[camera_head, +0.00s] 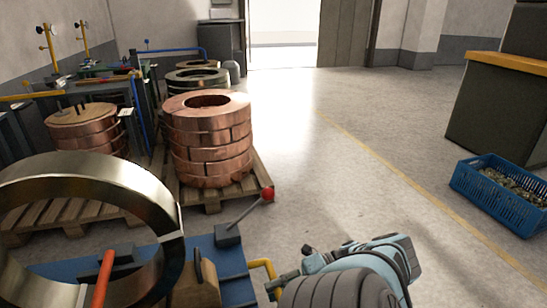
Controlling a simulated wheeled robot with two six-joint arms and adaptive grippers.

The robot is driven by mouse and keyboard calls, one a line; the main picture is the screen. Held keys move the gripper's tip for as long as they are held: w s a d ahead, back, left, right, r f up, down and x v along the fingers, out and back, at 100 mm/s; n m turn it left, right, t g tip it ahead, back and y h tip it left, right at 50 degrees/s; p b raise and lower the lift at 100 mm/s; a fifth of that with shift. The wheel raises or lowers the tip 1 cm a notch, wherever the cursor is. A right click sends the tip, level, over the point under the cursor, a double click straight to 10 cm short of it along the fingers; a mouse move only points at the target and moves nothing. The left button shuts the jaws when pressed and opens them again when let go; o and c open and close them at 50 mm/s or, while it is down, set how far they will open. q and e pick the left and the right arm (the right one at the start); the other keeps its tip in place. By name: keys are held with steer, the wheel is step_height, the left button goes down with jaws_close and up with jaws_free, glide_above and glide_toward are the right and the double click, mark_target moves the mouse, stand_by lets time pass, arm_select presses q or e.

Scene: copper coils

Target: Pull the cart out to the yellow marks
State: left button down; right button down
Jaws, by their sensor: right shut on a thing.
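The blue cart (235,284) shows in part at the bottom left, cut off by the lower edge. A large shiny metal ring (95,172) stands upright over it and hides part of it. A yellow bar handle (264,265) sticks out at its right end. My right gripper (273,285) comes in from the bottom right and is shut on this handle. A yellow floor line (400,182) runs from the back middle to the lower right, right of my right arm. My left gripper is not in view.
Copper coils (210,140) stand on wooden pallets (212,198) behind the cart. A lever with a red ball (267,194) rises near the cart's far side. A blue crate (497,205) sits on the right. The floor between coils and line is clear.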

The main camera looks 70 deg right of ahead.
steer(key=shift+s+d, duration=0.1)
steer(key=c, duration=1.5)
jaws_free()
steer(key=shift+s, duration=0.15)
